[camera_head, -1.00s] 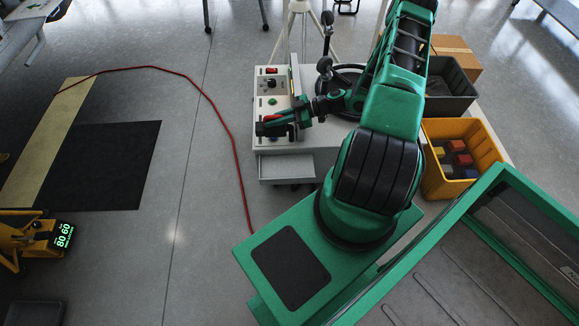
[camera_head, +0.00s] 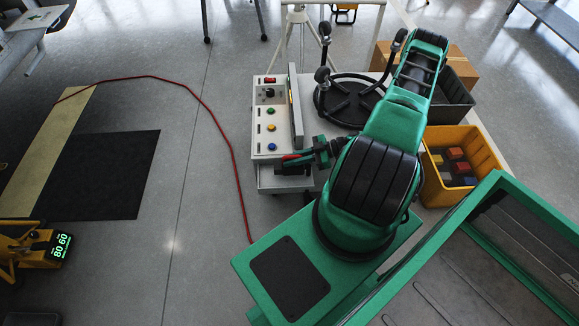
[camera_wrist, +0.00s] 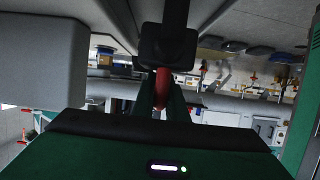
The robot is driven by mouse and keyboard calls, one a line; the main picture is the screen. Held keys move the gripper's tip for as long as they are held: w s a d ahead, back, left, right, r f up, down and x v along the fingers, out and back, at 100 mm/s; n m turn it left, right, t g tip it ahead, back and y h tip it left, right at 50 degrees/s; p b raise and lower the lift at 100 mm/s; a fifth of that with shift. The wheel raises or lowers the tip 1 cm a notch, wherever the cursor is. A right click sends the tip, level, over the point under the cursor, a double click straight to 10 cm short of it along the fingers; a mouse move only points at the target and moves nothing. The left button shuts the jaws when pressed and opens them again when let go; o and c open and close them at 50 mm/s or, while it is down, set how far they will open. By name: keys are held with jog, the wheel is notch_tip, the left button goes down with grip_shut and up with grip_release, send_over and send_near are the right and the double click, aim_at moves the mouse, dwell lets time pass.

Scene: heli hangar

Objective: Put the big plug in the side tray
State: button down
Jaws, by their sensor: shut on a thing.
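My gripper (camera_head: 306,160) is at the front edge of the control box, above the side tray (camera_head: 268,186), a light grey ledge on the cart's near side. In the wrist view my gripper (camera_wrist: 160,108) is shut on the big plug (camera_wrist: 168,47), which looks like a dark block with a red part between the fingers. In the head view the plug is small and dark, and my gripper and arm partly hide it. The plug and gripper cover much of the tray. I cannot tell whether the plug touches the tray.
The control box (camera_head: 269,118) has a red switch, a knob and coloured buttons, with an upright panel at its right. A black round stand (camera_head: 349,101), a yellow bin (camera_head: 432,183) of blocks and a dark grey bin (camera_head: 455,99) stand right. A red cable (camera_head: 222,130) lies on the floor.

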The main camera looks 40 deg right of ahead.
jog(key=shift+f, duration=1.9)
jog(key=c, duration=1.8)
grip_release()
jog(key=shift+f, duration=0.15)
jog(key=shift+o, duration=0.2)
